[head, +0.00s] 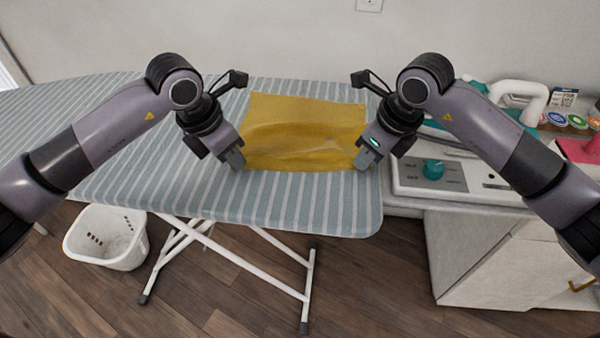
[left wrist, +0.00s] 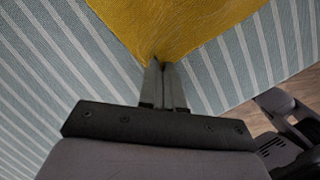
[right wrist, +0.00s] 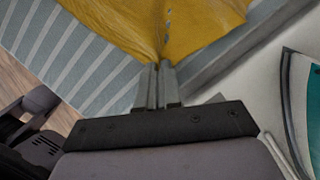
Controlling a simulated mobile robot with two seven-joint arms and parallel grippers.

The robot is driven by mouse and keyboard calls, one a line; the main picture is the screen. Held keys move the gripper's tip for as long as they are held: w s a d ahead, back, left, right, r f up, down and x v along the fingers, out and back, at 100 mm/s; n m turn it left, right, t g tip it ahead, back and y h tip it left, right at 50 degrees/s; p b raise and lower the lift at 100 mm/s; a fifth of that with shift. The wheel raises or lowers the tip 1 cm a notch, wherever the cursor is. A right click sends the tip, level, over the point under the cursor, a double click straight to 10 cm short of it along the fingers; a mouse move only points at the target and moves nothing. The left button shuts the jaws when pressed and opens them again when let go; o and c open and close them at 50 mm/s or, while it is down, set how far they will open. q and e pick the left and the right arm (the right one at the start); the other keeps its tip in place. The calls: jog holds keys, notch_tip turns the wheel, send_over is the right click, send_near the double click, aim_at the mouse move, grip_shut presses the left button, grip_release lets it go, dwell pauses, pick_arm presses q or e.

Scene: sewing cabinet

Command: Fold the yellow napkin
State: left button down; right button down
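The yellow napkin (head: 300,125) lies spread on the striped ironing board, with some wrinkles across its middle. My left gripper (head: 237,163) is at its near left corner; in the left wrist view the fingers (left wrist: 162,68) are closed together on the tip of the napkin (left wrist: 160,25). My right gripper (head: 364,161) is at its near right corner; in the right wrist view the fingers (right wrist: 160,70) are closed on the napkin (right wrist: 150,20), which puckers toward them. The small bits of cloth between the fingertips are hidden.
The striped ironing board (head: 180,190) has free room left of the napkin. At right are a cabinet (head: 500,255), a panel with a teal knob (head: 433,169), a white-handled iron (head: 520,95) and several small round containers (head: 577,121). A white basket (head: 107,237) stands on the floor.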

pick_arm(q)
jog(key=shift+a, duration=0.15)
pick_arm(e)
jog(key=shift+d, duration=0.1)
